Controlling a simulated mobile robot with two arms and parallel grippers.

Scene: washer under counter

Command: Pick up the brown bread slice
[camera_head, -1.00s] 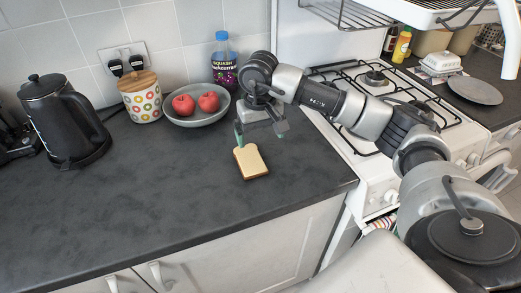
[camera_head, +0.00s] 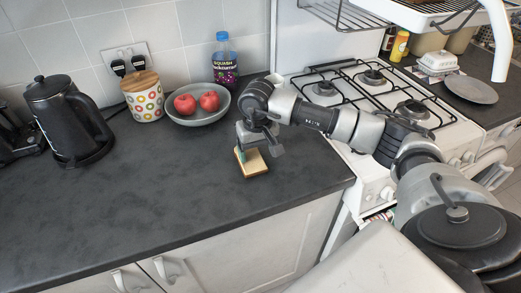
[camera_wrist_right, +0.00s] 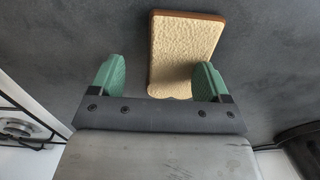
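The brown bread slice (camera_head: 256,168) lies flat on the dark counter (camera_head: 150,205), a pale slice with a brown crust. In the head view my right gripper (camera_head: 250,152) is over its far part and hides some of it. In the right wrist view the slice (camera_wrist_right: 180,50) lies beyond and partly between the green fingertips (camera_wrist_right: 160,75). These are spread apart, and the right one overlaps the slice's edge in the picture. Whether a finger touches it cannot be told. My left gripper is not in view.
A grey bowl (camera_head: 190,119) with two red apples, a patterned jar (camera_head: 142,101) and a squash bottle (camera_head: 224,65) stand behind. A black kettle (camera_head: 65,125) is at left. The gas hob (camera_head: 375,85) is at right. The front counter is clear.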

